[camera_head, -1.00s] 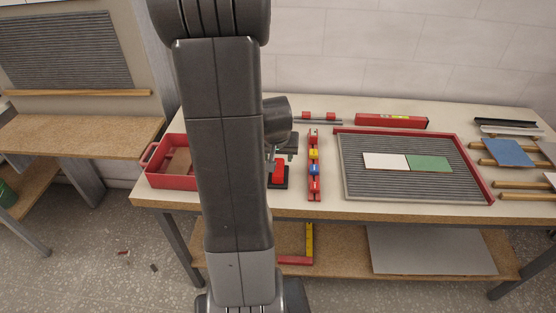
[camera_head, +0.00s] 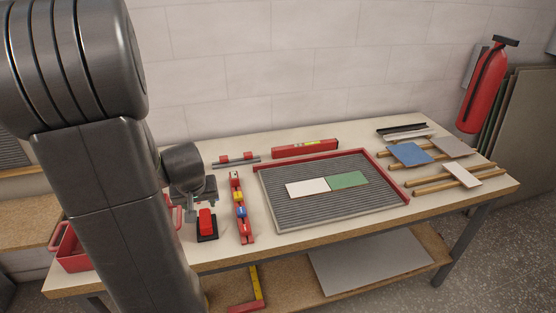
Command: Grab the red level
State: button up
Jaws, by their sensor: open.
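The red level (camera_head: 305,149) is a long red bar with a small yellow-green vial. It lies along the back of the workbench, behind the grey ribbed panel. My gripper (camera_head: 207,193) is left of the level and nearer to me, above the left part of the bench. It is open and apart from the level, with nothing seen between its jaws.
A red-handled black tool (camera_head: 207,226) is below my gripper. The ribbed panel (camera_head: 290,216) holds white and green tiles. More tiles lie on wooden bars (camera_head: 447,181) at right. A fire extinguisher (camera_head: 484,88) hangs on the wall.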

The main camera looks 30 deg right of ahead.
aim_at(325, 145)
jog(key=l, duration=2.3)
jog(key=i, duration=0.05)
